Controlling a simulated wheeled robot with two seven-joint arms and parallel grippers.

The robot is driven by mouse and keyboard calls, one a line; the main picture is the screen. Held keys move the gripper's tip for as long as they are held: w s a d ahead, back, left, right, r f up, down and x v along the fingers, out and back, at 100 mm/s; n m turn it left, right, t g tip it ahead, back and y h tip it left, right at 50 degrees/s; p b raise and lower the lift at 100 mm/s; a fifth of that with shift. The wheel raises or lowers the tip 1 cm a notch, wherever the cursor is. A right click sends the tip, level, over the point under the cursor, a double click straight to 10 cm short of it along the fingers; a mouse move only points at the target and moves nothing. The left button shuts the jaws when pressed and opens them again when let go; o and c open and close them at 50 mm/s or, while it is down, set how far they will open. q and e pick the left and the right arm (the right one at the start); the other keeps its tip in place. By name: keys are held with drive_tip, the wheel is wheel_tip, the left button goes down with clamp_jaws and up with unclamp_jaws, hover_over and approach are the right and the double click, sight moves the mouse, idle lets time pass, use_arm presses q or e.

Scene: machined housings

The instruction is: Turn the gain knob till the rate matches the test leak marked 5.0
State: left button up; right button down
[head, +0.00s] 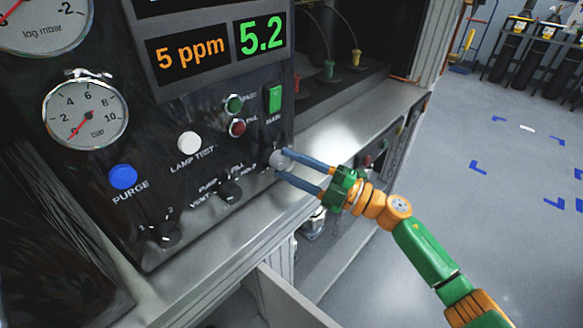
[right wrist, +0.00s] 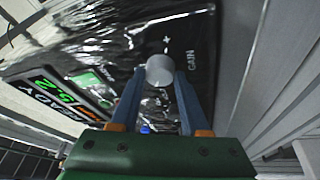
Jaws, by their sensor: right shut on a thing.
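The gain knob (right wrist: 160,70) is a round grey knob on the dark panel, with GAIN printed beside it in the right wrist view. My right gripper (right wrist: 157,80) is shut on it, one blue finger on each side. In the head view the knob (head: 278,160) sits at the panel's lower right, partly covered by my right gripper's fingers (head: 281,163). The rate display (head: 262,36) reads 5.2 in green; it also shows in the right wrist view (right wrist: 58,92). No test leak marked 5.0 can be made out. My left gripper is not in view.
Near the knob are a black rotary selector (head: 230,190), a white lamp test button (head: 189,142), a blue purge button (head: 123,176) and a green main switch (head: 274,99). A metal ledge (head: 215,245) runs below the panel. Open floor (head: 490,190) lies to the right.

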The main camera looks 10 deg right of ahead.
drive_tip(key=shift+n+g, duration=0.3)
drive_tip(key=shift+n, duration=0.5)
drive_tip(key=shift+c, duration=2)
unclamp_jaws()
drive_tip(key=b+v, duration=0.3)
drive_tip(key=v, duration=0.4)
